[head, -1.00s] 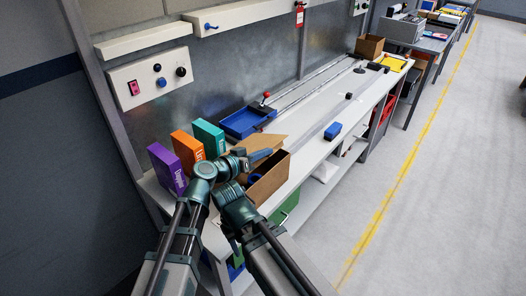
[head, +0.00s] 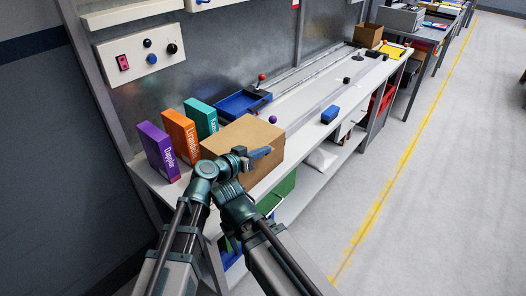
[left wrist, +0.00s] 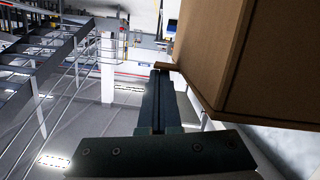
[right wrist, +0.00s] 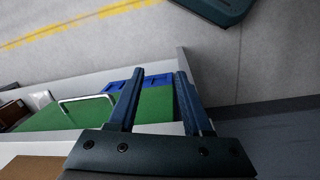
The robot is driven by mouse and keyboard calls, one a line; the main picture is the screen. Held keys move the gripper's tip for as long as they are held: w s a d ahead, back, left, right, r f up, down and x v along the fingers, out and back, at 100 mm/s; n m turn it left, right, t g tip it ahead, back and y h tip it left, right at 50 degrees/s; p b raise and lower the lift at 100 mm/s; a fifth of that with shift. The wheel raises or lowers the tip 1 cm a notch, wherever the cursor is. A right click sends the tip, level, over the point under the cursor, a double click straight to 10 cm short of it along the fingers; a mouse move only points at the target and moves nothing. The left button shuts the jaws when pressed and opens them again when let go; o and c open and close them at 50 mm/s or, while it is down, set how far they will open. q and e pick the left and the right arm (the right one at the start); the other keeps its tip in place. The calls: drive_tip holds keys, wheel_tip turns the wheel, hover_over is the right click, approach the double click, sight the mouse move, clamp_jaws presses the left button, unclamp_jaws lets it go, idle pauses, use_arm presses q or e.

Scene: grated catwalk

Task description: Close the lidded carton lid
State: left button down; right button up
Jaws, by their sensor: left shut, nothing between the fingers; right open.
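The brown lidded carton (head: 266,163) stands on the white workbench. Its lid (head: 245,132) lies over the top and covers the opening; I cannot tell whether it is fully flush. My left gripper (head: 262,152) is shut and empty, at the lid's near edge in the head view. In the left wrist view the carton (left wrist: 250,60) fills the right side, close beside the shut left fingers (left wrist: 158,75). My right gripper (right wrist: 160,75) is open and empty in the right wrist view, above a green bin (right wrist: 75,115). Its fingers are hidden in the head view.
Purple (head: 158,152), orange (head: 182,137) and teal (head: 201,118) boxes stand left of the carton. The bench beyond is mostly clear.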

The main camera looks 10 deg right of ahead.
idle(0.3)
use_arm(q)
drive_tip(key=p+v, duration=0.1)
drive_tip(key=v, duration=0.6)
drive_tip(key=shift+s+a+p, duration=0.15)
drive_tip(key=shift+a+p, duration=0.05)
drive_tip(key=shift+p, duration=0.2)
